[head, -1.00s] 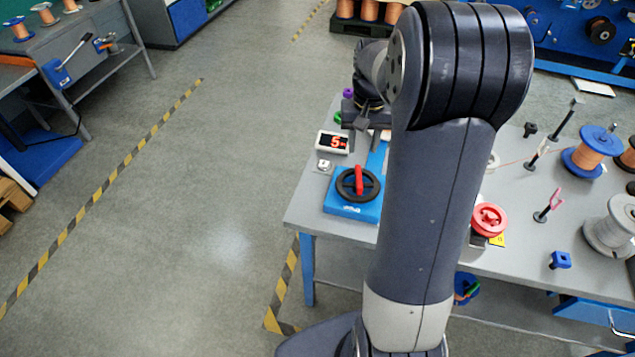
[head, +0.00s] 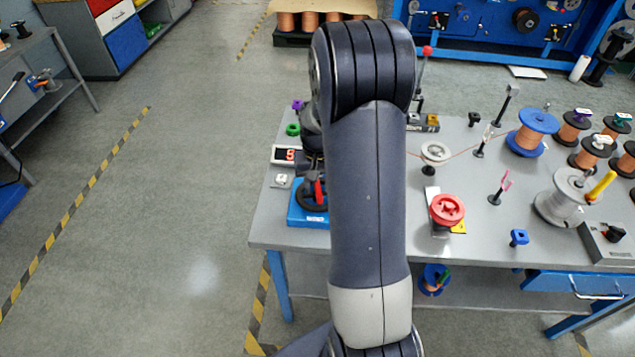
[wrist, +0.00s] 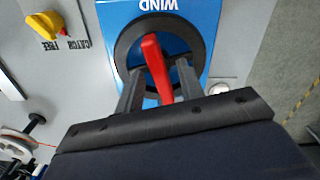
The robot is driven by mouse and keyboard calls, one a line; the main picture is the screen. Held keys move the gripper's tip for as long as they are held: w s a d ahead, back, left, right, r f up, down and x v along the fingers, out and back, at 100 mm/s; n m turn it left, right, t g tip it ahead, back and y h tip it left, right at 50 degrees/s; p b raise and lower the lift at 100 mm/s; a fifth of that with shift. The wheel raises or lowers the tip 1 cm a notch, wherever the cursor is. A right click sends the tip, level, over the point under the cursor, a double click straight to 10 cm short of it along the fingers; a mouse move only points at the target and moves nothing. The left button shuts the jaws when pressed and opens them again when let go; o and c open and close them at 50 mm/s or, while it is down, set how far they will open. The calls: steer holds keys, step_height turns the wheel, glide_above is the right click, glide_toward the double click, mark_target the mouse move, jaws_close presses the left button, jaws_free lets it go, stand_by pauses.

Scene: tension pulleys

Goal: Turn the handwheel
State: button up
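The handwheel is a black ring with a red bar handle across it. It sits on a blue base (head: 308,219) near the left front corner of the table; the base also shows in the wrist view with the word WIND. In the head view the red bar (head: 319,192) shows beside my arm, which hides part of the wheel. In the wrist view my gripper (wrist: 158,68) is over the wheel (wrist: 122,50). Its two dark fingers straddle the red bar with gaps visible on both sides, so it is open. Contact with the ring cannot be told.
A small red-digit display (head: 287,155) stands behind the wheel. A yellow knob (wrist: 42,27) by the words FREE and CATCH shows in the wrist view. A red spool-like wheel (head: 447,209), a white pulley (head: 435,155) and a blue-flanged copper spool (head: 531,133) are to the right.

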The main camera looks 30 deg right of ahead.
steer(key=shift+c, duration=0.3)
jaws_close()
stand_by(0.3)
steer(key=m, duration=0.7)
steer(key=shift+m+b, duration=0.3)
steer(key=shift+b, duration=0.05)
steer(key=m, duration=0.3)
steer(key=shift+m, duration=2.1)
